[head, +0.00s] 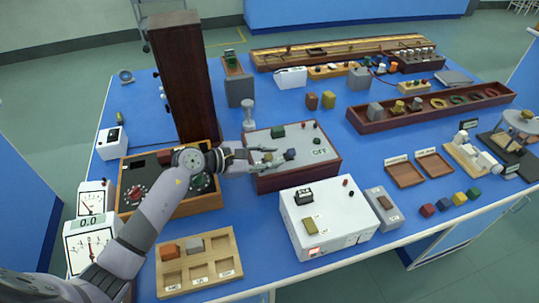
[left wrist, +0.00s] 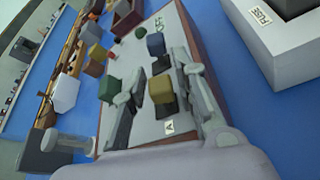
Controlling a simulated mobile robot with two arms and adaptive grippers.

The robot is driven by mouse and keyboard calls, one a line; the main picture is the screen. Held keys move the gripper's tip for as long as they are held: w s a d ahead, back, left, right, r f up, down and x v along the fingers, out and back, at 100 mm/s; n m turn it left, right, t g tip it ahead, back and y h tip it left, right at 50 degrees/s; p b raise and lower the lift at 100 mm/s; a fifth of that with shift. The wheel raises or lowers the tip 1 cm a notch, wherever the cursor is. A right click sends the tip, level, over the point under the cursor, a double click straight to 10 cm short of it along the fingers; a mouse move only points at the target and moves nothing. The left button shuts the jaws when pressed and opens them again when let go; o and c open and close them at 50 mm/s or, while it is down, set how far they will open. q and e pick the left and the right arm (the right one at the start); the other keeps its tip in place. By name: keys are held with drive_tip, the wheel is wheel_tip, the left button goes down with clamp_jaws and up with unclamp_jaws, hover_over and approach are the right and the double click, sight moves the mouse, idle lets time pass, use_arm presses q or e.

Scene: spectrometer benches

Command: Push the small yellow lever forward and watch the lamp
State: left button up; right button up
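A box with a white top (head: 300,140) and dark red sides stands mid-table. In the left wrist view its top bears a small yellow block-shaped lever (left wrist: 161,87), a blue one (left wrist: 155,44) and a green one (left wrist: 108,89). The label "A" lies near the yellow lever. My left gripper (head: 277,157) is low over the box top, fingers apart; in the left wrist view they lie on both sides of the yellow lever, with gaps. In the head view the fingers largely hide the yellow lever. Small red parts show on the top; I cannot tell which is a lamp. My right gripper is not in view.
A tall dark wooden column (head: 184,75) stands behind my left arm. A white instrument box (head: 327,221) is close in front of the red-sided box. A wooden tray (head: 199,280) with blocks is at the front left. Blue table surface is free right of the red-sided box.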

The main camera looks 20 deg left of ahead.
use_arm(q)
clamp_jaws()
idle(0.3)
drive_tip(key=shift+w+a, duration=0.1)
drive_tip(key=shift+w+a+r+n+g+b, duration=0.1)
drive_tip(key=shift+w+a+n+g+b, duration=0.25)
drive_tip(key=shift+n, duration=0.25)
drive_tip(key=shift+w+a+n+g+h+b, duration=0.1)
drive_tip(key=shift+w+n+g+h+b, duration=0.15)
drive_tip(key=shift+n+g+h+b, duration=0.3)
drive_tip(key=n+b, duration=0.1)
drive_tip(key=w+n+g+b, duration=0.1)
drive_tip(key=shift+w+a+h+b, duration=0.15)
drive_tip(key=shift+a+h+b, duration=0.15)
drive_tip(key=shift+a+h, duration=0.1)
drive_tip(key=shift+w+a+n+g+h+b, duration=0.25)
drive_tip(key=shift+w+n+g+h+b, duration=0.2)
drive_tip(key=shift+n+b, duration=0.65)
